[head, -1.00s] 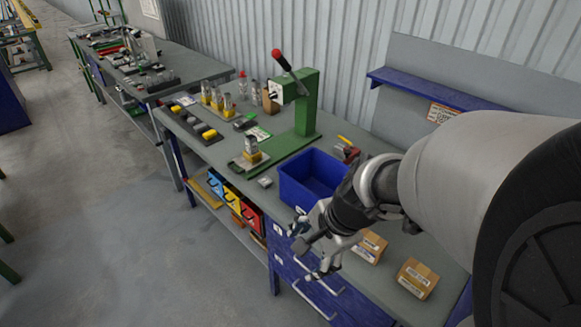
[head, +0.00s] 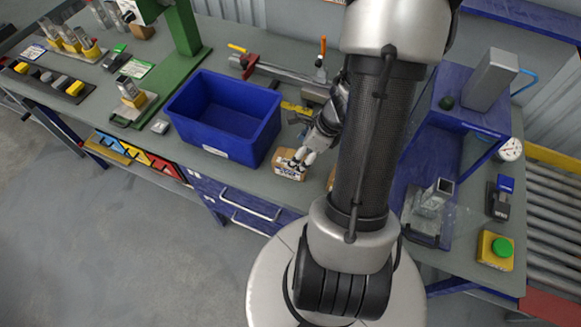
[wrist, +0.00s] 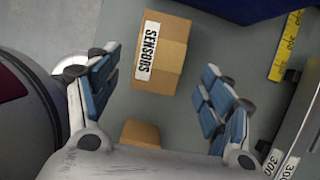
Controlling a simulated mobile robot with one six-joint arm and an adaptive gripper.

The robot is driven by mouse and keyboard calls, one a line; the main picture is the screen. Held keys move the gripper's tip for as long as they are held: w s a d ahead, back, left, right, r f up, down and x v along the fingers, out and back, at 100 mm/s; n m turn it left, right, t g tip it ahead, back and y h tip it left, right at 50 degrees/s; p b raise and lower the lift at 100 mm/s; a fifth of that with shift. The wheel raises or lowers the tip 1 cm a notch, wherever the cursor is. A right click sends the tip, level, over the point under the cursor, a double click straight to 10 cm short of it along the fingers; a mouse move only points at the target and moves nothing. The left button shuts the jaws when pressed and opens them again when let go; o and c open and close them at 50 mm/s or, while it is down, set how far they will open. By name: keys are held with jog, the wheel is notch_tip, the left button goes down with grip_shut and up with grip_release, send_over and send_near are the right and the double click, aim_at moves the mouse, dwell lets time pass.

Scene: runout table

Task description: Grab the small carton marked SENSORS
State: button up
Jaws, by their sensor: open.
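The small carton (wrist: 166,55) is brown cardboard with a white label reading SENSORS, and it lies on the grey table top in the wrist view. My gripper (wrist: 158,88) is open, with one finger on each side and the carton ahead between them, a little left of centre. No finger visibly touches it. In the head view the carton (head: 290,171) sits just right of the blue bin, with my gripper (head: 298,158) right over it, partly covering it. A second brown carton (wrist: 140,132) shows at the bottom of the wrist view, partly hidden by my gripper.
The blue bin (head: 218,143) stands close left of the carton. A yellow ruler (wrist: 285,48) and a grey metal rail (wrist: 300,110) lie to the right in the wrist view. A green press (head: 183,35) stands further left. A blue stand (head: 470,110) is at the right.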

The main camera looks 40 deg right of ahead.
jog(key=b+x, duration=0.1)
jog(key=x, duration=0.2)
jog(key=b+x, duration=0.3)
jog(key=x, duration=0.2)
jog(key=shift+f, duration=0.15)
jog(key=shift+c, duration=0.4)
jog(key=c, duration=1.2)
jog(key=shift+o, duration=0.2)
